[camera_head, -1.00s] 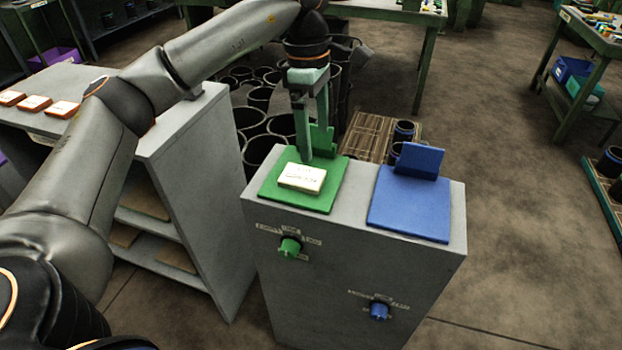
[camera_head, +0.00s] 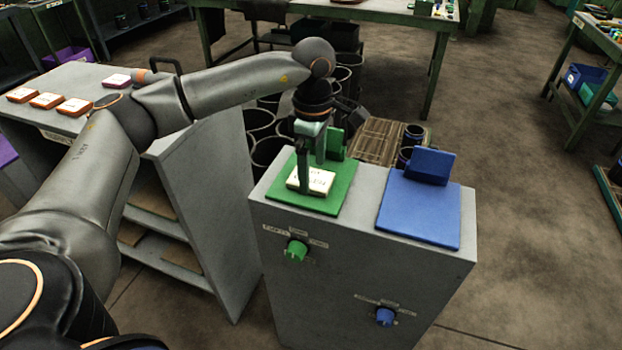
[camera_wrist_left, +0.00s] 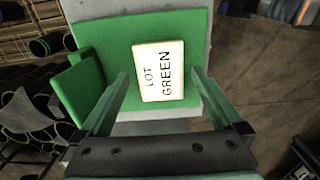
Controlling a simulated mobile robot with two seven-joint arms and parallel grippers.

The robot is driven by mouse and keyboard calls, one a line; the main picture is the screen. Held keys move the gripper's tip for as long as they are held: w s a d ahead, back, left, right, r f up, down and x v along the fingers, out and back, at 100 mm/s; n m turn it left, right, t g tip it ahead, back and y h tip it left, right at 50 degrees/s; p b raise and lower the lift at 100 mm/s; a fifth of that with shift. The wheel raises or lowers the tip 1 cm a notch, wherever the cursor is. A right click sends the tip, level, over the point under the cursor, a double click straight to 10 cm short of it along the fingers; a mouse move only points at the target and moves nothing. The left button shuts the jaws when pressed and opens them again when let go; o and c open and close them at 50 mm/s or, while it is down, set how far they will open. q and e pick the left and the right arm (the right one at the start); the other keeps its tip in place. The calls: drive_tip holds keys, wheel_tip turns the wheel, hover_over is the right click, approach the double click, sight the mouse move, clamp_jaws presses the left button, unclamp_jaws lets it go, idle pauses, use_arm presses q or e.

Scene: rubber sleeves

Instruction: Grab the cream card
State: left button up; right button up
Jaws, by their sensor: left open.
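The cream card (camera_head: 311,180) lies flat on the green plate (camera_head: 322,206) on top of the grey cabinet. In the left wrist view the card (camera_wrist_left: 158,71) reads "LOT GREEN" and lies between the fingers' lines, a little beyond the tips. My left gripper (camera_head: 312,172) points down over the card, its fingers apart on either side and partly hiding it. In the left wrist view the gripper (camera_wrist_left: 160,80) is open, with nothing between its fingers. My right gripper is not in view.
A green upright plate (camera_head: 336,143) stands behind the card. A blue plate (camera_head: 419,210) with a blue upright sits to the right. Green (camera_head: 297,250) and blue (camera_head: 385,317) knobs are on the cabinet front. Orange-edged cards (camera_head: 47,100) lie on the left bench.

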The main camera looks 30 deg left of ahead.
use_arm(q)
drive_tip(key=shift+f, duration=0.7)
drive_tip(key=c, duration=1.3)
drive_tip(key=shift+o, duration=0.2)
drive_tip(key=shift+r, duration=0.1)
